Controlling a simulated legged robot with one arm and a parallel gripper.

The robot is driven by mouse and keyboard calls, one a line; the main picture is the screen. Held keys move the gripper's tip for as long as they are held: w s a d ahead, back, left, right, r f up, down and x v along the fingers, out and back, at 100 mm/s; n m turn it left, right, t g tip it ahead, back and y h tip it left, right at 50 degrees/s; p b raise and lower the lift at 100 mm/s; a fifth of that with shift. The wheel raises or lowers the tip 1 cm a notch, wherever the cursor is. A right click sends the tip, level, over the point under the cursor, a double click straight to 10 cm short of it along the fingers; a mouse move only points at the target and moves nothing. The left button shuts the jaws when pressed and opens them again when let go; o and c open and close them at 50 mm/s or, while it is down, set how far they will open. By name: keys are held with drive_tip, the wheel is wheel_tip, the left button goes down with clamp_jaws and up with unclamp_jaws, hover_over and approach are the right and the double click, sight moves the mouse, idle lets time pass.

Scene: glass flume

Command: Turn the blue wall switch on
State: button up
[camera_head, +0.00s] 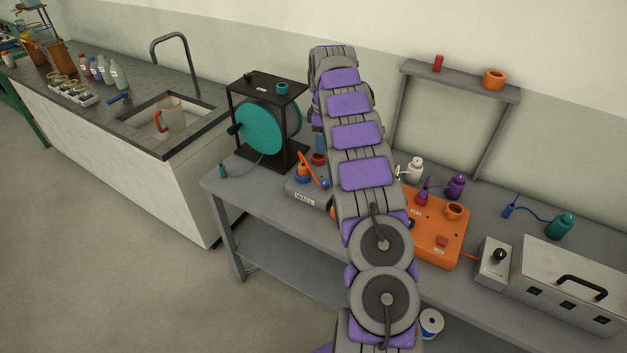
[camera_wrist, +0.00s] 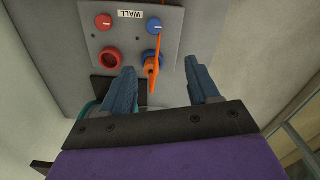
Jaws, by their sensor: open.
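A grey box labelled WALL (camera_wrist: 133,14) carries a blue round part (camera_wrist: 155,26) with a pale mark. Whether the fingers are level with the lever in depth is unclear. In the head view the WALL box (camera_head: 305,198) and orange lever (camera_head: 307,165) show left of my arm, which hides most of my gripper.
A red round part (camera_wrist: 103,22) and a red ring (camera_wrist: 110,59) share the panel. A teal reel in a black frame (camera_head: 262,125) stands left of the box. An orange box (camera_head: 438,232) stands right of my arm. The floor at left is clear.

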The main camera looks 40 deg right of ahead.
drive_tip(key=d+f+b, duration=0.1)
drive_tip(key=d+f, duration=0.2)
drive_tip(key=f, duration=0.4)
drive_tip(key=b, duration=0.2)
hover_over(325, 181)
drive_tip(key=a, duration=0.1)
wheel_tip(325, 181, down, 5)
drive_tip(key=shift+s+f, duration=0.1)
drive_tip(key=shift+f, duration=0.1)
drive_tip(key=f, duration=0.1)
drive_tip(key=d+f, duration=0.1)
drive_tip(key=f, duration=0.2)
drive_tip(key=shift+d+f+b, duration=0.35)
drive_tip(key=shift+f, duration=0.05)
drive_tip(key=shift+d+f, duration=0.3)
drive_tip(key=shift+d, duration=0.05)
drive_tip(key=shift+a+r, duration=0.3)
drive_tip(key=shift+a, duration=0.8)
drive_tip(key=shift+c, duration=1.7)
drive_tip(key=shift+d+f, duration=0.2)
drive_tip(key=shift+d, duration=0.55)
drive_tip(key=c, duration=0.4)
drive_tip(key=shift+c, duration=0.9)
drive_tip(key=shift+a+r, duration=0.1)
drive_tip(key=shift+a, duration=0.15)
drive_tip(key=shift+c, duration=0.5)
